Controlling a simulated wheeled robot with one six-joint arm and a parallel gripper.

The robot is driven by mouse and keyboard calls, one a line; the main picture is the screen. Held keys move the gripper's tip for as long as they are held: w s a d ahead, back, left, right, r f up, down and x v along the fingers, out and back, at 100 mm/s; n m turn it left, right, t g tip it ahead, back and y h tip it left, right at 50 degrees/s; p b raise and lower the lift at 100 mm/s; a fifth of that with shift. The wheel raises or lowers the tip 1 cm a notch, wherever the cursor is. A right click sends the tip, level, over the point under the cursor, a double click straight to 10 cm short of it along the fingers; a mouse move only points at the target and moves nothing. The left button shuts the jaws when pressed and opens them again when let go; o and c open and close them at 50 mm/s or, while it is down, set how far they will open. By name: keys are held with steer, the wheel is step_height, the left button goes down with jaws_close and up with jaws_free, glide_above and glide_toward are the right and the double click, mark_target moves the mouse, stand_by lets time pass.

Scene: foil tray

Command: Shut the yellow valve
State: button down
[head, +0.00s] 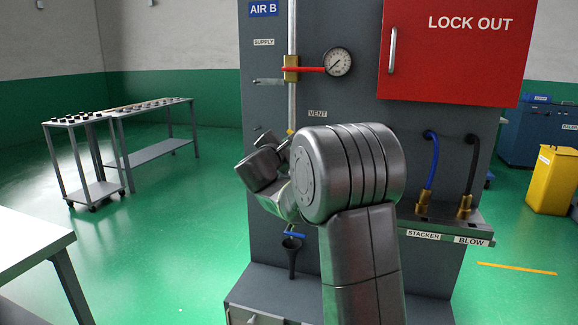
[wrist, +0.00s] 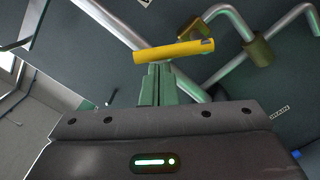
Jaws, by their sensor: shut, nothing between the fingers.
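The yellow valve handle (wrist: 175,50) shows in the wrist view as a bar lying across a grey pipe (wrist: 115,27), at a clear angle to it. In the head view my arm hides nearly all of it; only a small yellow bit (head: 290,132) shows above my wrist. My gripper (wrist: 156,72) has its fingers together, with nothing between them. The fingertips are right at the near side of the handle in the wrist view; I cannot tell whether they touch it.
Above on the panel are a red-handled valve (head: 303,69) and a gauge (head: 338,61). A blue handle (head: 294,235) and a black funnel (head: 291,257) sit below. A red lock-out box (head: 455,55) juts out at upper right. Hoses (head: 432,165) stand right of my arm.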

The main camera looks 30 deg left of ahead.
steer(key=d+r+m+b, duration=0.1)
steer(key=m+b, duration=0.2)
steer(key=d+r+m+b, duration=0.1)
steer(key=m+b, duration=0.2)
steer(key=b, duration=0.1)
steer(key=d+r+m+b, duration=0.1)
steer(key=m+b, duration=0.3)
steer(key=shift+w+r, duration=0.15)
steer(key=shift+w, duration=0.25)
stand_by(0.3)
